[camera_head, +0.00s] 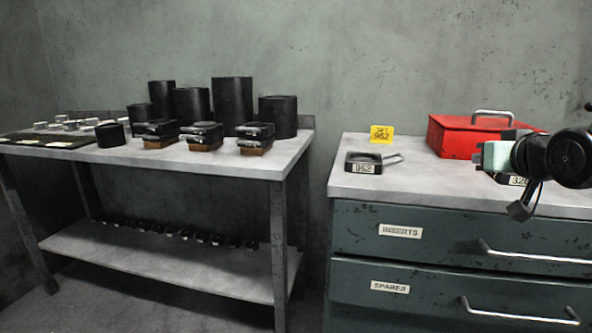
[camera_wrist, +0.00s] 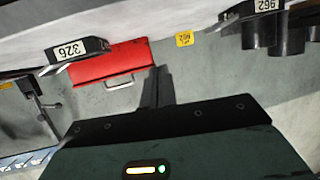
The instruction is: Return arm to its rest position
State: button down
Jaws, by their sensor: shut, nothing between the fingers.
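My gripper (camera_wrist: 157,75) shows in the wrist view with its dark fingers together and nothing between them. It is clear of the things beyond it. In the head view my arm comes in from the right above the grey cabinet top (camera_head: 400,187), and the fingertips are hard to make out there.
A red box (camera_head: 455,137) with a metal handle, a yellow tag (camera_head: 382,134) and a black handled block marked 962 (camera_head: 364,168) are on the cabinet. Another labelled block (camera_wrist: 75,52) is near my arm. A table (camera_head: 195,155) at left holds black cylinders (camera_head: 232,105) and small blocks.

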jog(key=s+a+f+n+g+y, duration=0.2)
jog(key=s+a+f+g, duration=0.3)
jog(key=a, duration=0.3)
jog(key=s+a+f+n+g+y, duration=0.1)
jog(key=s+a+f+n+g, duration=0.1)
jog(key=s+a+f, duration=0.5)
jog(key=s+a+f+n+g+h, duration=0.1)
jog(key=s+a+f+n+g, duration=0.2)
jog(key=s, duration=0.5)
jog(key=s+a+f+n+g, duration=0.15)
jog(key=s+a+g, duration=0.3)
jog(key=s, duration=0.45)
notch_tip(320, 180, up, 24)
jog(key=p, duration=2.5)
jog(key=shift+s+r, duration=0.15)
jog(key=shift+s, duration=0.15)
